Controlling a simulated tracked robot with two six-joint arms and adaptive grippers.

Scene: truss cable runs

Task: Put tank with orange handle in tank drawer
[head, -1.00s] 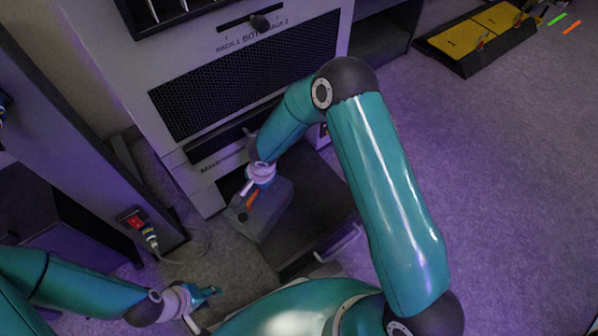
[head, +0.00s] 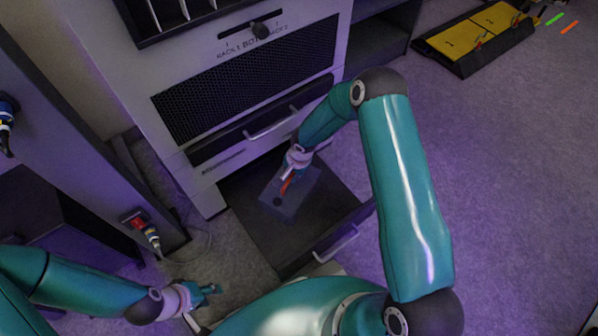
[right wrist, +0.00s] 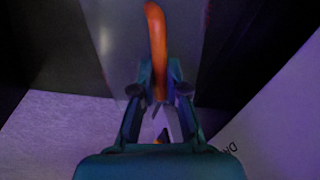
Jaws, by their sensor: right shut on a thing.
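The grey tank (head: 298,200) with an orange handle (head: 287,182) is over the open dark drawer (head: 255,225) low on the cabinet. I cannot tell whether it touches the drawer floor. My right gripper (head: 289,176) is at the handle. In the right wrist view, my right gripper (right wrist: 160,88) is shut on the orange handle (right wrist: 157,40), with the tank (right wrist: 125,35) beyond it. My left gripper (head: 207,291) is near the floor at lower left, away from the tank; its fingers are too small to read.
The drawer's front handle (head: 336,243) faces me. A closed drawer handle (head: 270,128) and a mesh panel (head: 240,90) are above. A dark post with a red connector (head: 136,220) stands at left. Yellow numbered boxes (head: 475,40) lie at the far right.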

